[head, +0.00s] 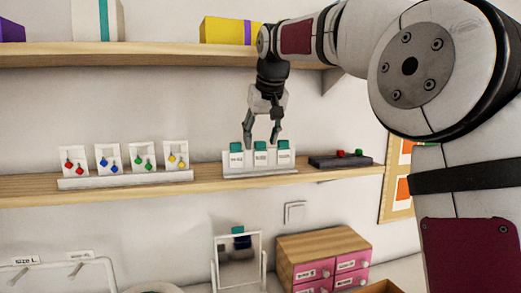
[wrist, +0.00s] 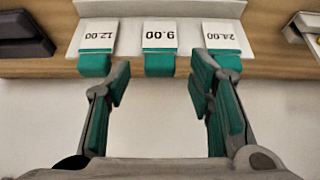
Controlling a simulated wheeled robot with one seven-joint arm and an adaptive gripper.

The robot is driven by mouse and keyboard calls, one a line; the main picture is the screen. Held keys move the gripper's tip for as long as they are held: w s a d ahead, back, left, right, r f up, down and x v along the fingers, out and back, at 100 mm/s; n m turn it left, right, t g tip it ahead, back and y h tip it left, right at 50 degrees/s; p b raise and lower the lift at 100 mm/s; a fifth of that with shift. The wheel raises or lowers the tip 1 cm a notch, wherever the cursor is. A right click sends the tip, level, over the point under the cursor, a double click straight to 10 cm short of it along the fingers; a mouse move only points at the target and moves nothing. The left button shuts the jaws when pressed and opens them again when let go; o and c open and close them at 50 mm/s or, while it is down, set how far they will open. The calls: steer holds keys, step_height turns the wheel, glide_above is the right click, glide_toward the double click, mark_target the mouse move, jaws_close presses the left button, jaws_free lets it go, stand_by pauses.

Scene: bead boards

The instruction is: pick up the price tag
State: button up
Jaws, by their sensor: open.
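Three white price tags with teal top ends stand side by side in a white holder (head: 262,173) on the lower shelf. In the wrist view they appear upside down: the 12.00 tag (wrist: 97,36) at left, the 9.00 tag (wrist: 159,36) in the middle, the 24.00 tag (wrist: 221,36) at right. In the head view the middle tag (head: 260,157) stands below my gripper (head: 261,143). My gripper is open and empty. In the wrist view its fingertips (wrist: 160,78) lie either side of the 9.00 tag's teal end; contact cannot be told.
A rack (head: 125,180) of earring cards stands left on the shelf (head: 210,190). A dark tray (head: 330,163) with red and green pieces lies right. An upper shelf (head: 130,54) with boxes runs above. A mirror (head: 238,262) and a pink-drawer chest (head: 320,245) stand below.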

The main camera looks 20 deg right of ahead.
steer(key=c, duration=0.8)
steer(key=shift+c, duration=0.2)
steer(key=shift+r, duration=0.15)
